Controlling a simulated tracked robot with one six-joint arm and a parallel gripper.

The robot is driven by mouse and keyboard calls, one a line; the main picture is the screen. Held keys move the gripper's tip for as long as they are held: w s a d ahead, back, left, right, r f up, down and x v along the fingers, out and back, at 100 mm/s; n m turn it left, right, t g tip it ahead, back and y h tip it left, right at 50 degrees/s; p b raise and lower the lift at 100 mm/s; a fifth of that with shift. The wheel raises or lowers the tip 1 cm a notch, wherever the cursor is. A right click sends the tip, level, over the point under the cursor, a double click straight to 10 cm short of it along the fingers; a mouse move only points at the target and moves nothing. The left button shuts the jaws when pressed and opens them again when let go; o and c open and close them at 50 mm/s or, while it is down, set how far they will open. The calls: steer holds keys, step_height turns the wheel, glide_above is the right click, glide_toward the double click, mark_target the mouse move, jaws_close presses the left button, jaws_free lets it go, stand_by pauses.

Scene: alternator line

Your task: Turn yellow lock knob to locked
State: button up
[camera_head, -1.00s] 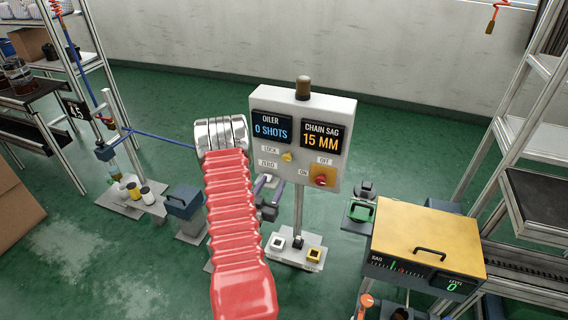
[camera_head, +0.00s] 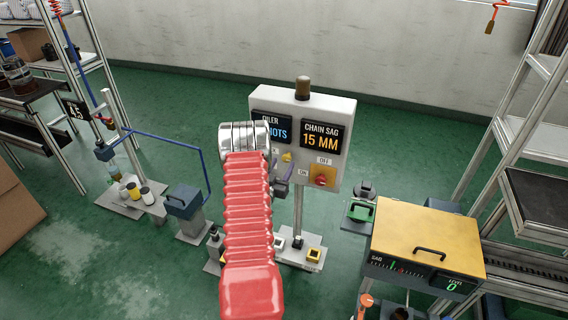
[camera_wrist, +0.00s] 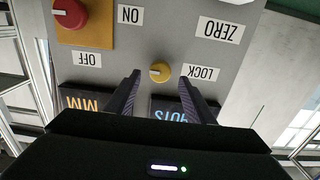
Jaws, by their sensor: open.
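The yellow lock knob (camera_head: 287,156) is on the front of the grey control panel (camera_head: 345,108). In the wrist view, which shows the panel upside down, the knob (camera_wrist: 160,72) sits beside the LOCK label (camera_wrist: 201,73) and near the ZERO label (camera_wrist: 221,30). My gripper (camera_wrist: 161,84) is open, with one dark finger to each side of the knob in that view. I cannot tell whether the fingers reach it in depth. In the head view my red arm hides the LOCK and ZERO labels and most of the gripper.
A red rotary switch (camera_head: 321,177) on a yellow plate, marked ON and OFF, is beside the knob. A brown beacon (camera_head: 302,88) tops the panel. A yellow-topped bench unit (camera_head: 400,215) stands at right. A blue hose (camera_head: 165,137) runs at left.

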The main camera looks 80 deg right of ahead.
mark_target(287, 156)
steer(key=shift+s+d, duration=0.15)
steer(key=shift+d, duration=1.25)
steer(key=c, duration=1)
